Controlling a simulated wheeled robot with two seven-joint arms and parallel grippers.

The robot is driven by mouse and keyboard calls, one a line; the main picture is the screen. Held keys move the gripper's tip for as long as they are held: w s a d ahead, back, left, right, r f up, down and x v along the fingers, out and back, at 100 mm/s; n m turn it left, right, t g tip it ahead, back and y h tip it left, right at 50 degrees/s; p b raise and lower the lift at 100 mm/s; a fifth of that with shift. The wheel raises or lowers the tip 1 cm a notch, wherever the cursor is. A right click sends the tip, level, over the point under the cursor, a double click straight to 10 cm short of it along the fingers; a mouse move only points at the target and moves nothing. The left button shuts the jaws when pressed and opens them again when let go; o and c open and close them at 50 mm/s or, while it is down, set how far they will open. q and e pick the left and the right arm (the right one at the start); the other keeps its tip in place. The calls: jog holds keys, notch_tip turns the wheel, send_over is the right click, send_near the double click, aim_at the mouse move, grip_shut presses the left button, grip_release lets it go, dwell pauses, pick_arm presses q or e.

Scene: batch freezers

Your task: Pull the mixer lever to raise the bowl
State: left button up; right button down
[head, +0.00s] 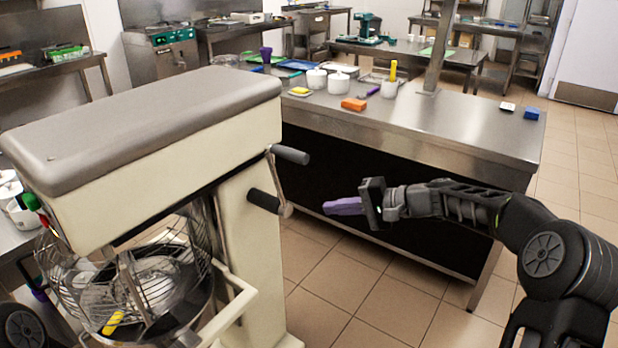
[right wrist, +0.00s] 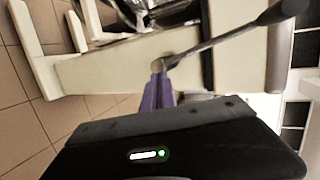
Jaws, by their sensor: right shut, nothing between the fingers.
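The cream mixer with a grey top (head: 150,140) fills the left of the head view. Its steel bowl (head: 200,300) sits under a wire guard (head: 80,290). The lever, a metal bar with dark grey handles (head: 291,154), is on the mixer column's right side. The lever's bar also shows in the right wrist view (right wrist: 220,40). My right gripper (head: 343,206), with purple fingers, is shut and empty, to the right of the lever and apart from it in the head view. In the wrist view its fingertips (right wrist: 157,75) overlap the lever's pivot end; contact is unclear.
A steel table (head: 450,125) stands behind my right gripper, with white pots (head: 338,82), an orange block (head: 354,104) and a blue block (head: 531,113) on it. Tiled floor (head: 370,310) is open between mixer and table. A counter with pots is at the far left.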

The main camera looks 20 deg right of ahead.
pick_arm(q)
notch_tip(320, 180, down, 2)
jog(key=shift+w+b, duration=0.1)
jog(key=shift+b, duration=0.5)
pick_arm(e)
jog(key=s+d+r+n+t+y, duration=0.1)
jog(key=d+r, duration=0.1)
jog(key=r, duration=0.6)
jog(key=s+d+r+n+t+y, duration=0.1)
jog(key=d+r, duration=0.2)
jog(key=r, duration=0.6)
jog(key=shift+n+y, duration=0.3)
jog(key=shift+y, duration=0.1)
jog(key=shift+w+a, duration=0.1)
pick_arm(q)
notch_tip(320, 180, up, 3)
jog(key=p, duration=0.3)
pick_arm(e)
jog(key=w+a+f, duration=0.1)
jog(key=w+a, duration=0.2)
jog(key=a, duration=0.8)
jog(key=shift+w+f, duration=0.15)
jog(key=shift+f, duration=0.05)
